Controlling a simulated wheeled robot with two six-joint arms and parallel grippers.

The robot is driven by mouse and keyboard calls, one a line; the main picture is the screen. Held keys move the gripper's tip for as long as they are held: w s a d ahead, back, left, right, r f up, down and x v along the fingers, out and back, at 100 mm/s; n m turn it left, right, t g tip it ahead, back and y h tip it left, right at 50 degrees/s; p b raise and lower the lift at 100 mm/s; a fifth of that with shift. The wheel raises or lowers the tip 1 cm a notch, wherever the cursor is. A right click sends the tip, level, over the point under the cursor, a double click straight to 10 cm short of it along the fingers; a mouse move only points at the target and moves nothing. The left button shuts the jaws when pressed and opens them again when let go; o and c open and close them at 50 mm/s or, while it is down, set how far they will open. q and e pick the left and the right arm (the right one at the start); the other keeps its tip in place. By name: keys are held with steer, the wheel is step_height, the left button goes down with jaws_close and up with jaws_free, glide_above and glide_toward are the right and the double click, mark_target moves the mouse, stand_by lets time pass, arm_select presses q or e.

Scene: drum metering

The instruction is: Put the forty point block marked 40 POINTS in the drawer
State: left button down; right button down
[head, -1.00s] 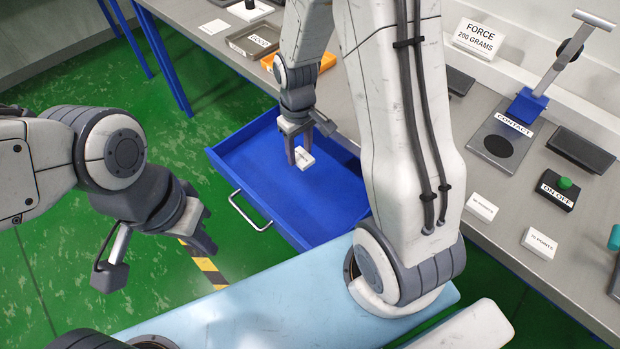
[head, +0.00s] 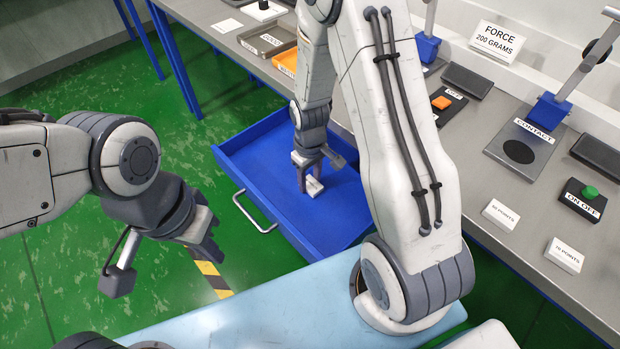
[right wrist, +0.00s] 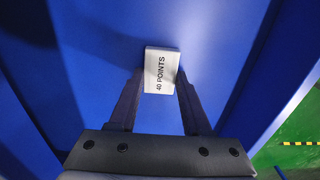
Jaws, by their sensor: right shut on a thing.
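The white block marked 40 POINTS (right wrist: 161,70) is between the fingers of my right gripper (right wrist: 160,95), its label facing the wrist camera. In the head view the block (head: 314,186) is low inside the open blue drawer (head: 345,215); I cannot tell whether it touches the drawer floor. My right gripper (head: 308,178) is shut on it, pointing down into the drawer. The drawer's blue floor (right wrist: 100,60) fills much of the right wrist view. My left gripper (head: 165,262) hangs empty over the green floor, left of the drawer, with its fingers apart.
Two other white point blocks (head: 501,215) (head: 565,255) lie on the grey bench at the right. The bench also carries a CONTACT lever station (head: 519,152), an ON OFF button (head: 583,197) and a FORCE sign (head: 498,41). The drawer handle (head: 262,218) faces the green floor.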

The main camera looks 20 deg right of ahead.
mark_target(309, 183)
steer(key=shift+c, duration=1.7)
jaws_free()
steer(key=shift+f, duration=0.1)
step_height(309, 183, up, 12)
steer(key=p, duration=0.2)
steer(key=s+a+r+n, duration=0.1)
steer(key=s+a+r, duration=0.2)
steer(key=s+a, duration=0.3)
steer(key=s+a+r+n+y, duration=0.1)
steer(key=s+a+r, duration=0.3)
steer(key=s, duration=0.3)
steer(key=s+a+r+n, duration=0.1)
steer(key=s+a+r, duration=0.25)
steer(key=s, duration=0.35)
step_height(309, 183, up, 7)
steer(key=p, duration=0.7)
steer(key=shift+a+r, duration=0.2)
steer(key=shift+a, duration=0.2)
